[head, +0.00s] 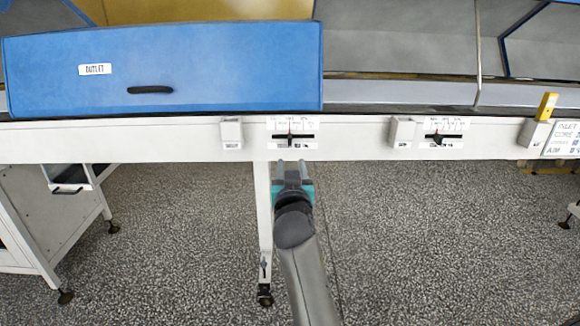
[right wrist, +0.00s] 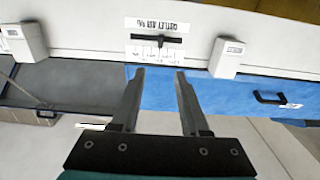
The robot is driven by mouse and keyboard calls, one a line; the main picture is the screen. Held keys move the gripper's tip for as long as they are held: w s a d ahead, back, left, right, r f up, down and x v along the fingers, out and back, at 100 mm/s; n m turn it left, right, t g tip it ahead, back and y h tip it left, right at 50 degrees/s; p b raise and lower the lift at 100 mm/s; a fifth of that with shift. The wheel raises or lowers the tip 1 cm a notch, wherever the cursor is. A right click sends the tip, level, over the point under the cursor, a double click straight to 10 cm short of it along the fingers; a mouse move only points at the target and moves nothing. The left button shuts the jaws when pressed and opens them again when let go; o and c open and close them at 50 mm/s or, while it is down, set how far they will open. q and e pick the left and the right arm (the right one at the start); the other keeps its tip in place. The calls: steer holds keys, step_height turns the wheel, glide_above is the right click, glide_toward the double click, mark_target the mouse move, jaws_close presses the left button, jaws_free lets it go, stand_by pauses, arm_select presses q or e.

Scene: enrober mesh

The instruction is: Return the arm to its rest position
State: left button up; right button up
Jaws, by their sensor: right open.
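My right gripper (head: 292,168) is open and empty, in front of and a little below the white front rail (head: 190,140) of the machine. Its two fingers also show apart in the right wrist view (right wrist: 158,74), with nothing between them. A slider scale with a dark knob (head: 291,138) is on the rail just above the fingertips in the head view; it also shows in the right wrist view (right wrist: 157,41). I cannot tell whether the fingers touch the rail. My left gripper is not in view.
A blue outlet cover (head: 200,70) with a black handle stands above the rail. A second slider (head: 436,139) and a yellow switch (head: 546,106) are to the right. A white cabinet (head: 50,215) is at left; a white leg (head: 264,220) stands beside my arm. Speckled floor is clear at right.

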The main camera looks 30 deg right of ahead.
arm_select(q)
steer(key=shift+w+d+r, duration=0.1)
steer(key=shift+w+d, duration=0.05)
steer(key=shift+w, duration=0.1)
